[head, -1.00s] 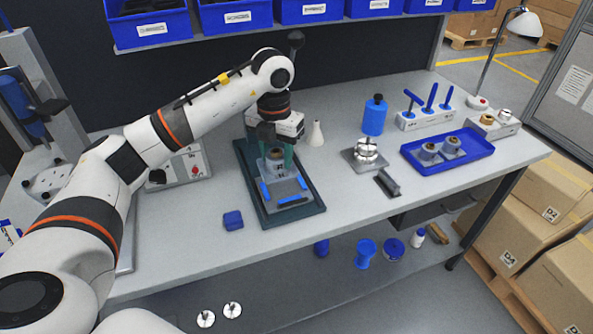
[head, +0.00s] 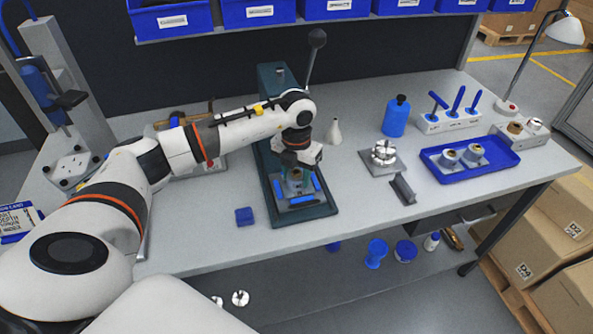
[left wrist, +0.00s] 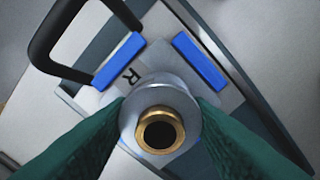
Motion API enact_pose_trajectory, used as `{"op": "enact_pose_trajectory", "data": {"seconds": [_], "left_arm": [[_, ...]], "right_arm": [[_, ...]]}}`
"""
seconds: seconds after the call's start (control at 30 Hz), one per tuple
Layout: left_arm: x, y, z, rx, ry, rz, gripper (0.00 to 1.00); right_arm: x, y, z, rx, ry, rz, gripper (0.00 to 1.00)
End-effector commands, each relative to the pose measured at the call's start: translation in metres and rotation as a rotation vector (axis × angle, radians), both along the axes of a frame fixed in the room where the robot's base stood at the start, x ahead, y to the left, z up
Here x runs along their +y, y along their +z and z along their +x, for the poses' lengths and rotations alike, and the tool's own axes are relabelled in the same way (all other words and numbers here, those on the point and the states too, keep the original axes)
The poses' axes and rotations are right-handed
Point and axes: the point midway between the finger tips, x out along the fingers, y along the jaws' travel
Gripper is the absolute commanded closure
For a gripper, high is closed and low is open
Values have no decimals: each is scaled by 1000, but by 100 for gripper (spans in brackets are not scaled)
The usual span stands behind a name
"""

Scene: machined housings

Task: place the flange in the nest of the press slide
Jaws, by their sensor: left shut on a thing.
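The flange (left wrist: 185,92) is a round silver disc with a brass ring at its centre. My left gripper (head: 294,172) is shut on it, green fingers on either side. In the head view the flange is small and partly hidden by the gripper. The press slide (head: 297,207) is a grey plate with blue pads on the dark green press base. In the left wrist view the slide (left wrist: 225,95) shows behind the flange, with a black handle and a letter R. The flange covers the nest area. I cannot tell whether it touches. My right gripper is not in view.
The press lever with a black knob (head: 317,39) rises behind my gripper. A white bottle (head: 334,133), a metal stand (head: 375,168) and a blue tray (head: 446,180) with parts stand to the right.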

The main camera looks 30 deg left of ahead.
Motion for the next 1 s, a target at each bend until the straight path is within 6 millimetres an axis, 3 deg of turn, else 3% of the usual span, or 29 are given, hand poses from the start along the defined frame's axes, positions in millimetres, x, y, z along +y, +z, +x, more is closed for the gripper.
{"op": "enact_pose_trajectory", "data": {"seconds": [0.27, 0.3, 0.43, 0.8, 1.0], "left_arm": [[0, -1, 1, -3, 0, -1, 91], [0, -2, 0, -2, -1, -1, 52], [0, -1, 0, -1, 0, -1, 34], [0, 5, 1, -4, -1, -1, 34], [0, 39, 2, -8, -1, -1, 34]], "right_arm": [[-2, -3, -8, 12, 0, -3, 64], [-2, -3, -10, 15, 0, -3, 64], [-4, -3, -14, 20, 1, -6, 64], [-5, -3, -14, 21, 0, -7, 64], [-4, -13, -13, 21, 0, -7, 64]]}}
